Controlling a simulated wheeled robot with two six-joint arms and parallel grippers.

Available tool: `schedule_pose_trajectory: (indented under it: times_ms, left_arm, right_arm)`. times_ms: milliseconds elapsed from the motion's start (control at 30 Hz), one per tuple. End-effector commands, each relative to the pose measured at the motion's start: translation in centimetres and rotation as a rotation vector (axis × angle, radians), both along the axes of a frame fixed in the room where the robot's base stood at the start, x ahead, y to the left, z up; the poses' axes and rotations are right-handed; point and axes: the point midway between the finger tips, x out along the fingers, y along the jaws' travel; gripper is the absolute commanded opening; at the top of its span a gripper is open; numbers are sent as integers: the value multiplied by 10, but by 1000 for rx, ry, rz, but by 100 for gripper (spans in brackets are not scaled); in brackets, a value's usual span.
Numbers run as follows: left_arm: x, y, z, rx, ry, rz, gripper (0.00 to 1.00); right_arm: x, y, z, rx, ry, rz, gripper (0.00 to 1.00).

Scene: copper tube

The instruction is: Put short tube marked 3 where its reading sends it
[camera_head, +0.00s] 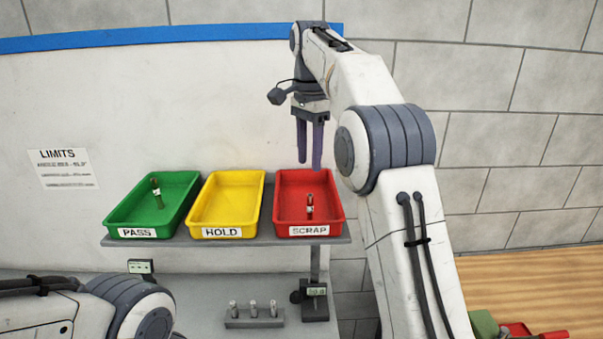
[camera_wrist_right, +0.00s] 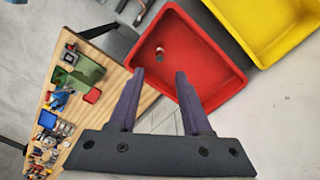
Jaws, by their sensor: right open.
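A short tube (camera_head: 310,206) with a white label stands in the red SCRAP tray (camera_head: 341,218). It also shows from above in the right wrist view (camera_wrist_right: 159,51). Another labelled tube (camera_head: 156,188) stands slightly tilted in the green PASS tray (camera_head: 122,222). The yellow HOLD tray (camera_head: 232,200) looks empty. The tube numbers are too small to read. My right gripper (camera_head: 310,164) is open and empty, pointing down above the back of the red tray, apart from the tube. My left gripper is out of view; only part of that arm shows at lower left.
A grey rack (camera_head: 255,322) with three small upright pieces sits on the lower bench. A LIMITS sign (camera_head: 62,168) hangs on the wall. A cluttered wooden table (camera_wrist_right: 112,62) is nearby.

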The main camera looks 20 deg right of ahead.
Motion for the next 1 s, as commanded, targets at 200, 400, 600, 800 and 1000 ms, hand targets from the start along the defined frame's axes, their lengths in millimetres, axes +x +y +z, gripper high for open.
schedule_pose_trajectory:
  times_ms: [200, 400, 600, 800, 1000]
  left_arm:
    - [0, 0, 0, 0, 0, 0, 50]
    - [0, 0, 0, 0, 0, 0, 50]
    - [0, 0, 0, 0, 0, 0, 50]
    - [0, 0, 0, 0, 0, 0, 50]
    - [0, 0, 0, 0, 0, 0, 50]
  right_arm:
    - [0, 0, 1, 0, 1, 0, 49]
    - [-8, 25, -4, 6, -1, 120, 49]
    - [-52, 98, -28, 24, -15, 524, 49]
    - [-128, 157, -70, 42, -38, 973, 49]
    - [-223, 183, -123, 55, -58, 1409, 49]
